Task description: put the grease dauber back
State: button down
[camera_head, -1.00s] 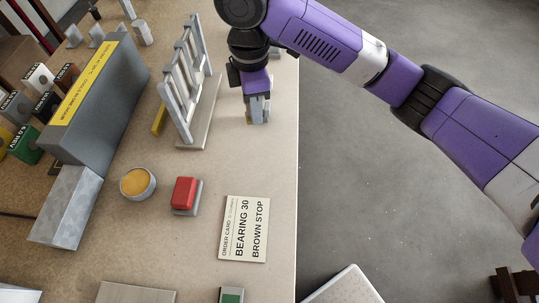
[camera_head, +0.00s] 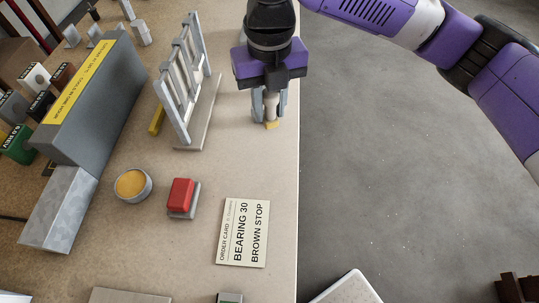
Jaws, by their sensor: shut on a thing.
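My gripper (camera_head: 269,112) is at the upper middle, over the right edge of the workbench. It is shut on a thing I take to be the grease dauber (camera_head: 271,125). Only its small yellow-orange tip shows below the fingers; the rest is hidden by the gripper. I cannot tell whether the tip touches the bench. A round grey tin of orange-yellow grease (camera_head: 132,184) stands open on the bench, to the left and nearer, well apart from my gripper.
A grey upright rack (camera_head: 185,85) stands left of my gripper, with a yellow piece (camera_head: 157,119) beside it. A red block on a grey base (camera_head: 182,196) and an order card (camera_head: 243,232) lie nearer. A long grey box (camera_head: 95,100) stands left.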

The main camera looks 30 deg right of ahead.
aim_at(269, 123)
notch_tip(269, 123, down, 17)
jog(key=shift+r+p, duration=0.1)
jog(key=shift+p, duration=0.45)
jog(key=shift+f, duration=0.2)
jog(key=c, duration=1.1)
grip_release()
jog(key=shift+r, duration=0.1)
notch_tip(269, 123, up, 12)
jog(key=shift+r+b, duration=0.15)
jog(key=shift+b, duration=0.25)
